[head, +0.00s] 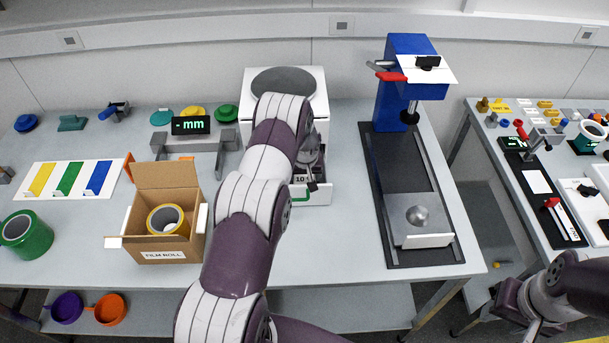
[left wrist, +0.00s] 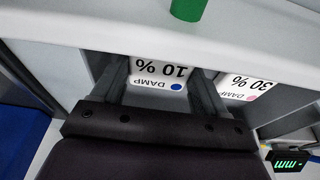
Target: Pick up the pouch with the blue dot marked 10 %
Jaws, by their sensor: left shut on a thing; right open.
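The pouch marked 10 % DAMP with a blue dot (left wrist: 157,74) is between the fingers of my left gripper (left wrist: 160,88), which is shut on it. In the head view a piece of its label (head: 300,180) shows beside my left gripper (head: 313,178), at the open drawer (head: 318,194) of a white unit. A second pouch, marked 30 % with a pink dot (left wrist: 246,86), lies to the right in the left wrist view. My left arm hides much of the drawer. My right gripper (head: 530,328) is open and empty at the lower right, partly cut off.
The white unit (head: 321,92) has a round grey top. A green handle (left wrist: 187,8) is on the drawer front. A film roll box (head: 162,255) stands left of my arm. A blue-columned stand (head: 390,95) is to the right.

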